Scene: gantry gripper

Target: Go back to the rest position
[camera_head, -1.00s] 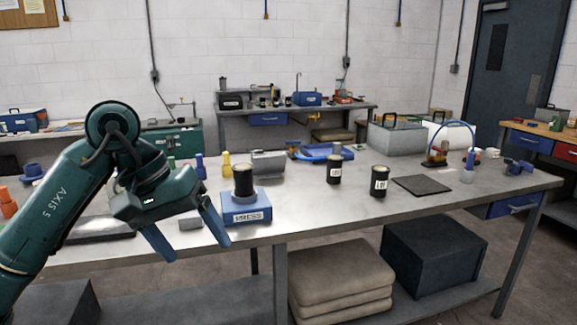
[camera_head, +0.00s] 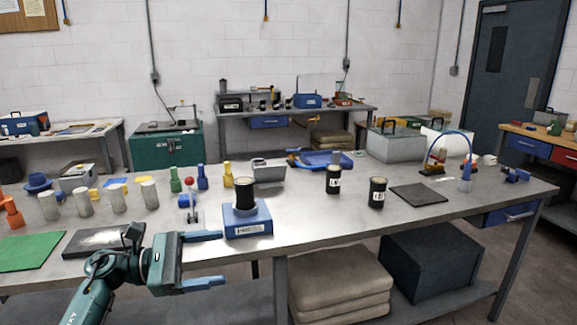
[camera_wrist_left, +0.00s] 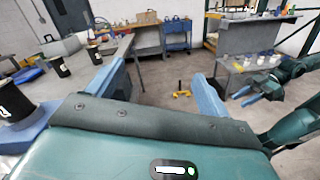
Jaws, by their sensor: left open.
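My left gripper (camera_head: 212,260) is open and empty, its blue fingers apart. It is in front of the table's near edge at the lower left of the head view, below the blue press base.
The table (camera_head: 310,220) bears a blue press base (camera_head: 247,222) with a black jar (camera_head: 244,194) on it, two more black jars (camera_head: 333,180), a dark mat (camera_head: 419,193) and several pale cylinders (camera_head: 83,201). A grey plate (camera_head: 95,242) lies near the gripper. Floor in front is open.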

